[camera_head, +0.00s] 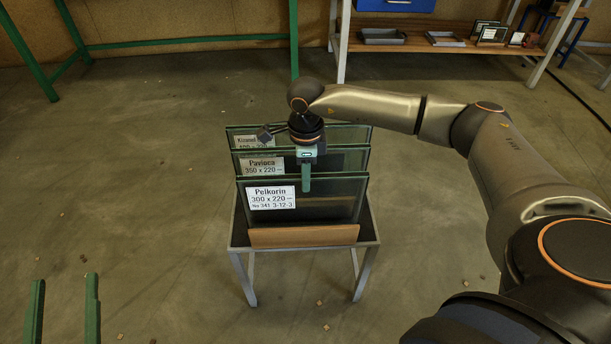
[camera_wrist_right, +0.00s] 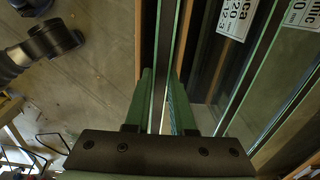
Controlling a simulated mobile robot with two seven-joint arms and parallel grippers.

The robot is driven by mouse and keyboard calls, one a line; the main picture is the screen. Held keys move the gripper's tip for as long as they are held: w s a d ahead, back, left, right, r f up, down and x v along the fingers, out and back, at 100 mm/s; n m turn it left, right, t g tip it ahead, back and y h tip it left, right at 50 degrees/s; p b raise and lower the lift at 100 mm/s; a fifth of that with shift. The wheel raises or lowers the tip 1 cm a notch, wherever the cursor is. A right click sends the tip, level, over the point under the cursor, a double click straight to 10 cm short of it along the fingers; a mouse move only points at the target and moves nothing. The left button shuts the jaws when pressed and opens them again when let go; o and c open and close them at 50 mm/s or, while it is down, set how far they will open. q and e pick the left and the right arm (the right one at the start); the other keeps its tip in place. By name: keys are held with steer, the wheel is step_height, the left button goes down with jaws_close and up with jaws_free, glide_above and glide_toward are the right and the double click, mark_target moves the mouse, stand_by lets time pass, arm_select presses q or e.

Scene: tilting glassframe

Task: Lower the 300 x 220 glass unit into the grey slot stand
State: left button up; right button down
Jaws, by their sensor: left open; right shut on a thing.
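The glass unit labelled Pelkorin 300 x 220 (camera_head: 330,207) is the front pane of several dark panes with green edges standing in a row in the head view. Its top edge also shows in the right wrist view (camera_wrist_right: 166,45). My right gripper (camera_head: 306,188) is shut on its top edge, right of the label. The gripper's green fingers (camera_wrist_right: 163,103) lie on both sides of the pane. My left gripper (camera_head: 64,308) is open and empty at the bottom left. I cannot make out a separate grey slot stand.
The Pavioca 350 x 220 pane (camera_head: 328,161) and a third pane (camera_head: 350,133) stand close behind. A wooden strip (camera_head: 304,236) runs along the front of the small table (camera_head: 369,228). A shelf unit (camera_head: 400,42) stands at the back.

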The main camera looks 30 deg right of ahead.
arm_select(q)
steer(key=shift+f, duration=0.25)
arm_select(e)
steer(key=shift+w, duration=0.1)
arm_select(q)
steer(key=shift+f+b, duration=0.2)
steer(key=shift+b, duration=0.1)
arm_select(e)
steer(key=shift+f, duration=0.25)
steer(key=c, duration=0.7)
jaws_free()
steer(key=shift+s+f, duration=0.2)
steer(key=shift+f, duration=0.05)
steer(key=shift+w+r, duration=0.1)
steer(key=shift+r, duration=0.55)
arm_select(q)
step_height(320, 180, down, 12)
steer(key=n+g+y+p, duration=0.2)
steer(key=g, duration=0.3)
steer(key=shift+s+a+y+p, duration=0.3)
steer(key=shift+s+p, duration=0.05)
steer(key=shift+s, duration=0.05)
arm_select(e)
steer(key=shift+r, duration=5.8)
arm_select(q)
steer(key=shift+r, duration=0.1)
